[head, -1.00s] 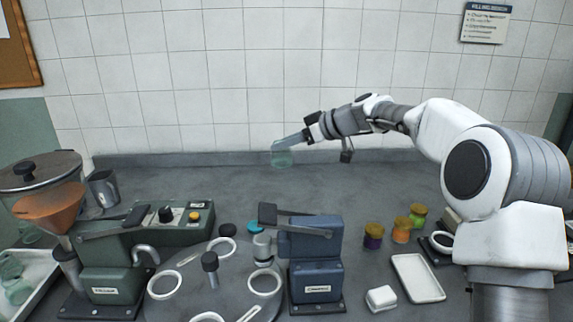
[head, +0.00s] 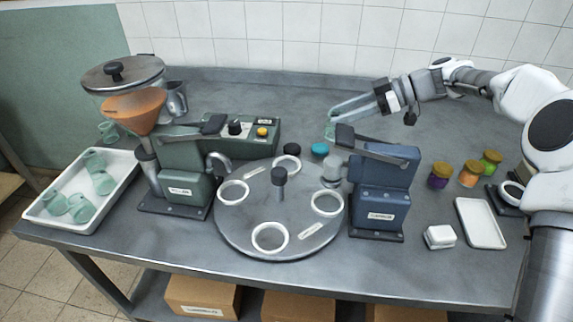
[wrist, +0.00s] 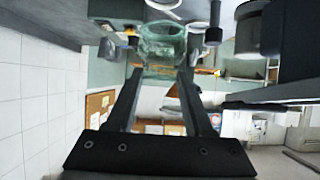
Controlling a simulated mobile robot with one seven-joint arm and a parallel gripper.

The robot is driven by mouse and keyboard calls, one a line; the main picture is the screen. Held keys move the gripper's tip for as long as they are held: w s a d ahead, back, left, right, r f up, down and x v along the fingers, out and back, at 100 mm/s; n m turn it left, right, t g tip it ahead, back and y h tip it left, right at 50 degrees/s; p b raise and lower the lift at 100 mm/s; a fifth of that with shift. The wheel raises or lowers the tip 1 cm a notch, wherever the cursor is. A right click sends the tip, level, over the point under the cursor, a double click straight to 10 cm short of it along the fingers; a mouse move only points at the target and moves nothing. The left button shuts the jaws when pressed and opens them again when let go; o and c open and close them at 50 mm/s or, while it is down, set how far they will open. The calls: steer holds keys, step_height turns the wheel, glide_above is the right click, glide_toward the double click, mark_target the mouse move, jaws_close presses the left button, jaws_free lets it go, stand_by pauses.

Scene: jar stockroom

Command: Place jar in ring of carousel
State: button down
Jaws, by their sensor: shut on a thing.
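My gripper (head: 334,124) is shut on a pale green glass jar (head: 330,131). It holds the jar above the bench, behind the blue machine, whose top partly hides the jar in the head view. In the wrist view the jar (wrist: 163,48) sits between the two fingertips (wrist: 160,72). The round grey carousel (head: 252,217) is in front, with a dark centre knob. Its white rings at the left (head: 233,192), front (head: 270,237), right (head: 327,203) and back (head: 287,164) look empty. The jar is apart from all of them.
The blue machine (head: 378,205) stands at the carousel's right, with its head over the rim. The green filling machine (head: 187,190) with an orange funnel (head: 134,108) stands at the left. A white tray (head: 52,213) holds several green jars. Filled jars (head: 469,174) and an empty tray (head: 480,222) are at the right.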

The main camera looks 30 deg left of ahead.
steer(key=shift+s+a+f+n+g, duration=0.4)
steer(key=shift+s+a+f, duration=0.1)
steer(key=shift+s+f, duration=0.2)
steer(key=shift+s+a+f, duration=0.3)
steer(key=shift+a+f, duration=1.45)
steer(key=shift+s+a+f, duration=0.35)
steer(key=shift+a+f, duration=1.4)
steer(key=shift+s+a+f, duration=0.3)
steer(key=shift+a+f, duration=1.45)
steer(key=shift+f+b, duration=0.15)
steer(key=shift+b, duration=0.2)
steer(key=shift+c, duration=1.4)
jaws_free()
